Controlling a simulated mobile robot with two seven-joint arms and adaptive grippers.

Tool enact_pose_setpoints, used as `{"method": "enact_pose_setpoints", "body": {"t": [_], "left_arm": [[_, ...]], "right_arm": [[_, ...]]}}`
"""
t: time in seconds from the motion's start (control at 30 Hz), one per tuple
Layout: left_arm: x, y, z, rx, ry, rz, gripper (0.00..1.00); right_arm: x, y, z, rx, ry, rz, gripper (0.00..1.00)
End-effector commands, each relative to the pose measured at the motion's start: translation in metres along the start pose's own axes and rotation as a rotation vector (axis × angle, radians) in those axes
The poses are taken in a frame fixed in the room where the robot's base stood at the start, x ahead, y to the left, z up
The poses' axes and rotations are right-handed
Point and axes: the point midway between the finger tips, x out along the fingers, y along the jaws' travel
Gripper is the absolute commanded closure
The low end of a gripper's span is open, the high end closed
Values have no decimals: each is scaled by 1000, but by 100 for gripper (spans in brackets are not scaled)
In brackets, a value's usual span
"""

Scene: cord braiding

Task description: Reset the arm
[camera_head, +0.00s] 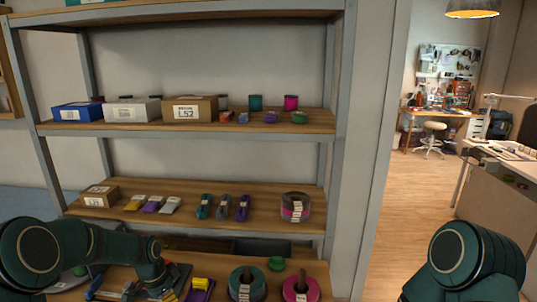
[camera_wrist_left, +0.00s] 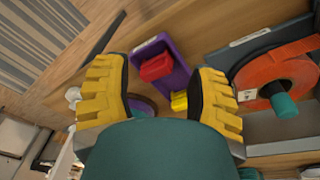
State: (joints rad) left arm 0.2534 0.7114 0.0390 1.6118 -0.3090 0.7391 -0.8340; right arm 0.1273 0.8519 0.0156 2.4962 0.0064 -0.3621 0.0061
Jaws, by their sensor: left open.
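My left arm (camera_head: 60,252) reaches in from the left of the head view, low in front of the bottom shelf. My left gripper (camera_wrist_left: 160,92) shows in the left wrist view with its yellow fingers spread wide and nothing held between them. Beyond the fingers lie a purple tray (camera_wrist_left: 176,80) with a red piece (camera_wrist_left: 156,67) and a yellow block (camera_wrist_left: 179,101); the gripper appears apart from them. My right arm (camera_head: 462,262) shows at the lower right of the head view; its gripper is out of frame.
A shelf rack (camera_head: 300,124) stands ahead, carrying boxes, spools and small cord bundles. Spools (camera_head: 301,288) sit on the lowest board near my left arm. An orange spool (camera_wrist_left: 265,80) is right of the gripper. Open floor (camera_head: 420,190) lies through the doorway at right.

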Motion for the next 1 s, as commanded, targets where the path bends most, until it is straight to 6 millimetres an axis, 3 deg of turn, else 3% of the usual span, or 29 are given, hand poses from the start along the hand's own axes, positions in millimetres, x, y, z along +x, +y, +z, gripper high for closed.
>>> {"method": "enact_pose_setpoints", "body": {"t": [0.1, 0.23, 0.4, 0.5, 0.7, 1.0], "left_arm": [[48, 56, -9, -137, 58, 49, 43], [92, 127, -9, -348, 117, 101, 43], [125, 215, 12, -648, 152, 148, 43], [132, 252, 28, -793, 156, 158, 43], [133, 288, 50, -953, 157, 155, 43], [132, 292, 52, -974, 160, 152, 43]], "right_arm": [[0, 0, 1, 0, -1, 0, 47], [0, 0, 1, 0, -2, 0, 47], [0, 0, 1, 0, -1, 0, 47], [0, 0, 1, 0, -1, 0, 47], [0, 0, 1, 0, -1, 0, 47], [0, 0, 1, 0, -1, 0, 47]]}}
